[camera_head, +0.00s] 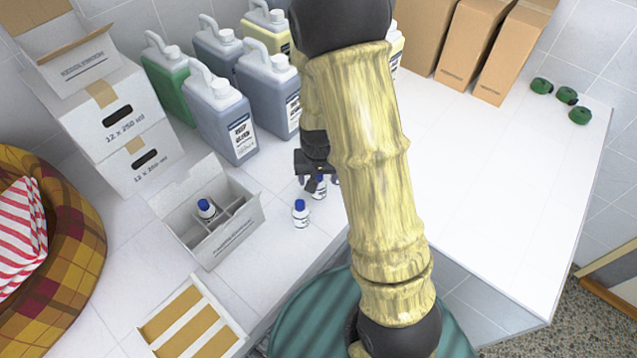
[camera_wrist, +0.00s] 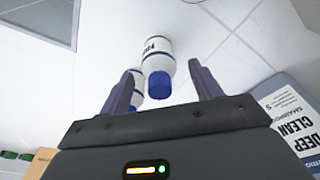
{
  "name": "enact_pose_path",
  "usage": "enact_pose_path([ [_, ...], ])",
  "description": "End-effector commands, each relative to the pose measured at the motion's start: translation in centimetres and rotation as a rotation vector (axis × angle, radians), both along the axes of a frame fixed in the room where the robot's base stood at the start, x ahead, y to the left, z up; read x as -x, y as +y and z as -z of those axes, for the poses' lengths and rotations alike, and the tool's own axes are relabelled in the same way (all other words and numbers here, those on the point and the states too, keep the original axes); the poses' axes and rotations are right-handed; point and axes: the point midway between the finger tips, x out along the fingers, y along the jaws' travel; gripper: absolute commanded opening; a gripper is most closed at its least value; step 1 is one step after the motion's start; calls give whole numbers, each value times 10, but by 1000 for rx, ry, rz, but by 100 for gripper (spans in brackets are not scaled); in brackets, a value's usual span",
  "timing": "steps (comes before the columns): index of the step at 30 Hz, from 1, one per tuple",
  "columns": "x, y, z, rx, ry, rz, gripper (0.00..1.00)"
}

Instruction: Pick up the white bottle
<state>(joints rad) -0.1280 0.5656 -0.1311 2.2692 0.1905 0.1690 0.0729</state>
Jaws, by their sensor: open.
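White bottles with blue caps stand on the white counter. One bottle (camera_head: 300,213) stands clear near the counter's front edge. Another bottle (camera_head: 319,188) is right at my gripper (camera_head: 312,181), partly hidden by it. A trace of a further one shows behind my arm. In the wrist view, my gripper (camera_wrist: 163,68) is open, its two dark fingers apart. A white bottle (camera_wrist: 156,53) with dark lettering shows between and beyond the fingertips, its blue cap towards me. A second bottle (camera_wrist: 138,86) is partly hidden behind the left finger. I cannot tell whether a finger touches either.
An open divided carton (camera_head: 238,232) holds one blue-capped bottle (camera_head: 206,208). Large jugs (camera_head: 222,115) stand behind my gripper, beside stacked white boxes (camera_head: 125,120). The right counter is clear.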

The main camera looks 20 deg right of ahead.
Motion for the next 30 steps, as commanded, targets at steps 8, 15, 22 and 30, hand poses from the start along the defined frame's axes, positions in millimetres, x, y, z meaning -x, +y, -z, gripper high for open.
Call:
enact_pose_path([
  [8,-3,-1,18,0,0,2,64],
  [15,-3,-1,17,0,-1,2,64],
  [22,-3,-1,17,0,-1,2,64],
  [30,-3,-1,17,0,-1,2,13],
])
